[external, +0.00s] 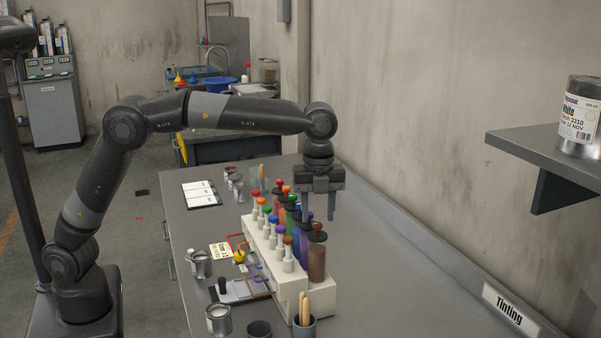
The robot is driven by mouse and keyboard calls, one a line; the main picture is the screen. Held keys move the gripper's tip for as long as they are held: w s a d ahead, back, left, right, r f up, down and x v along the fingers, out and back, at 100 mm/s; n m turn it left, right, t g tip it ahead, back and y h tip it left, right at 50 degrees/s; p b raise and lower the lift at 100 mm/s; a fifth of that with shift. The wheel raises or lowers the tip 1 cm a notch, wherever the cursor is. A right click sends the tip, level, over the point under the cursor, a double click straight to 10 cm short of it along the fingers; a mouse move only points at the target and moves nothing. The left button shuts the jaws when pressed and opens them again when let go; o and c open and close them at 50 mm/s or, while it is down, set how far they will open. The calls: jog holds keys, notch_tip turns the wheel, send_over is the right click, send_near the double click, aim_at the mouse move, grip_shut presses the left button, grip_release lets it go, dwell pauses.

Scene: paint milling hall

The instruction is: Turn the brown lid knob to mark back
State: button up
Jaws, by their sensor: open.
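A brown bottle (317,260) stands upright at the near end of the back row in a cream rack (318,298). It has a dark brown lid knob (317,234) on top. An orange-brown ball-topped white post (288,248) stands just left of it in the front row. The position marks around the knob are too small to read. My gripper (318,212) points down with its two fingers apart and nothing between them. It appears just above the brown knob in the picture, beside the other coloured bottles; its exact depth and any contact cannot be told.
Several other bottles and coloured knobs crowd the rack behind the brown bottle. The bench (400,290) is clear to the right, up to the wall.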

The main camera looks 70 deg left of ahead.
aim_at(317, 228)
jog(key=shift+f, duration=1.1)
grip_shut()
